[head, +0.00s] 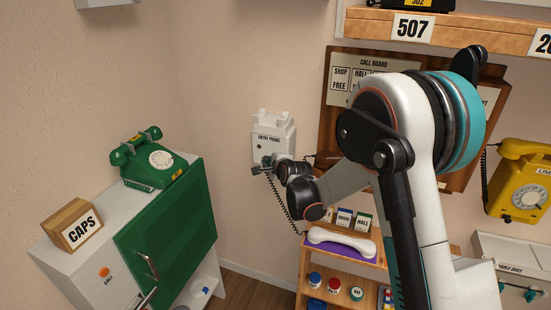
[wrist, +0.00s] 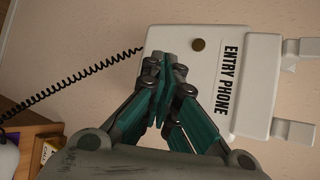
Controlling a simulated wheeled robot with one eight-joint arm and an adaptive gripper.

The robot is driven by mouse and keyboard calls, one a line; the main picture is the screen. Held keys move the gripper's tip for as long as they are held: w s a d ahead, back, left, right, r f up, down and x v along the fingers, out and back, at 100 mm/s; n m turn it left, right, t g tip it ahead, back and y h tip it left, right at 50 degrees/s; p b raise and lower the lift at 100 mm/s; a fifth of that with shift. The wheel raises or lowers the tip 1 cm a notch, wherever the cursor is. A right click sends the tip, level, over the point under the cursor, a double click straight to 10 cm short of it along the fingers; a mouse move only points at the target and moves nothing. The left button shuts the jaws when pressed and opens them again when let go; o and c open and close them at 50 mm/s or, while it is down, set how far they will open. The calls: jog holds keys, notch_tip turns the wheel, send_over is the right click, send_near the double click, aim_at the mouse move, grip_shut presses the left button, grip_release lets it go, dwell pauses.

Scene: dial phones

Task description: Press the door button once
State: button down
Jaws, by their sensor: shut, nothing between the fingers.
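The white entry phone (head: 273,139) hangs on the back wall, its cradle prongs empty. In the wrist view its front (wrist: 215,85) shows turned sideways, with the label "ENTRY PHONE" and a small round brown spot (wrist: 199,44); I cannot tell whether that spot is a button or a lamp. No part marked as the door button shows; my fingers cover some of the lower front. My gripper (head: 264,168) is at the lower part of the entry phone. Its fingertips (wrist: 166,62) are together and empty, over the phone's lower edge; contact cannot be told.
A coiled cord (wrist: 75,82) runs from the phone toward the shelf (head: 345,257), where a white handset (head: 341,237) lies. A green dial phone (head: 152,162) stands on the left cabinet. The yellow phone (head: 522,185) hangs at right. My arm partly hides the call board (head: 350,68).

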jog(key=shift+w, duration=0.1)
jog(key=shift+w+d, duration=0.15)
jog(key=shift+w, duration=0.1)
jog(key=shift+w+d, duration=0.15)
jog(key=shift+w, duration=0.25)
dwell(0.7)
jog(key=shift+s+b, duration=0.2)
jog(key=shift+b, duration=0.1)
jog(key=shift+s+a, duration=0.25)
jog(key=shift+s, duration=0.35)
jog(key=s, duration=0.1)
jog(key=s+a, duration=0.1)
jog(key=s, duration=0.1)
jog(key=s+b, duration=0.1)
jog(key=shift+s+a, duration=0.35)
dwell(0.6)
